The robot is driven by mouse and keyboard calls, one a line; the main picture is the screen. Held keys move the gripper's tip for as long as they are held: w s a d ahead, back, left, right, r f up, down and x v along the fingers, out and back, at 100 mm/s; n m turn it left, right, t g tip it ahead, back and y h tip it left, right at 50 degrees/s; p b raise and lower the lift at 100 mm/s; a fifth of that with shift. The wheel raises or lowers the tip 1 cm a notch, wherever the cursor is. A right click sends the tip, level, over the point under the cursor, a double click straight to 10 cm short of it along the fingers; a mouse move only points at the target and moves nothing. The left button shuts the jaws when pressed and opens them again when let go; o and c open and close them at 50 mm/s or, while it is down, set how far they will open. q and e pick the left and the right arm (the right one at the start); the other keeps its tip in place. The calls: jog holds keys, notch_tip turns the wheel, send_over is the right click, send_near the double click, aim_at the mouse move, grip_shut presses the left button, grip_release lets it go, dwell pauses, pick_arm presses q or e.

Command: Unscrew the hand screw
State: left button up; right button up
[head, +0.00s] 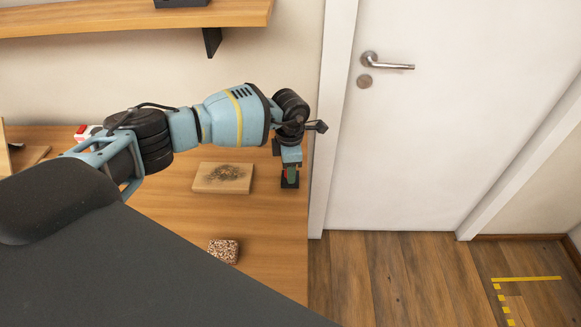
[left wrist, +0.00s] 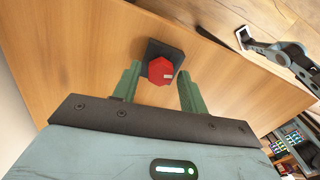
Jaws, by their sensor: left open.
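The hand screw (left wrist: 161,70) has a red faceted head and sits on a dark square base (left wrist: 167,52) on the wooden tabletop. In the head view the dark base (head: 289,183) shows at the table's right end, with little of the red above it. My left gripper (left wrist: 159,74) is open, with one green finger on each side of the red head. A gap shows beside the right finger; whether the left finger touches cannot be told. In the head view my left gripper (head: 290,166) points down over the screw and partly hides it. My right gripper cannot be made out.
A wooden board (head: 223,178) with a dark patch lies left of the screw. A speckled block (head: 223,250) lies nearer on the table (head: 270,270). A red and white item (head: 84,132) is at the far left. A white door (head: 430,130) stands beyond the table's right edge.

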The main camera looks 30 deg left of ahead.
pick_arm(q)
jog(key=m, duration=0.3)
jog(key=shift+s+f+b, duration=0.1)
jog(key=shift+f+b, duration=0.15)
jog(key=shift+b, duration=0.1)
jog(key=shift+r+m, duration=0.15)
jog(key=shift+m, duration=0.35)
pick_arm(e)
jog(key=shift+s+f, duration=0.55)
jog(key=shift+f, duration=0.3)
jog(key=shift+s, duration=0.1)
pick_arm(q)
jog(key=shift+m+b, duration=0.4)
jog(key=shift+m, duration=0.6)
jog(key=m, duration=0.3)
jog(key=shift+b, duration=0.4)
pick_arm(e)
jog(key=shift+s+f+g, duration=0.5)
jog(key=shift+s+f, duration=0.55)
jog(key=shift+f, duration=0.15)
pick_arm(q)
jog(key=shift+c, duration=0.4)
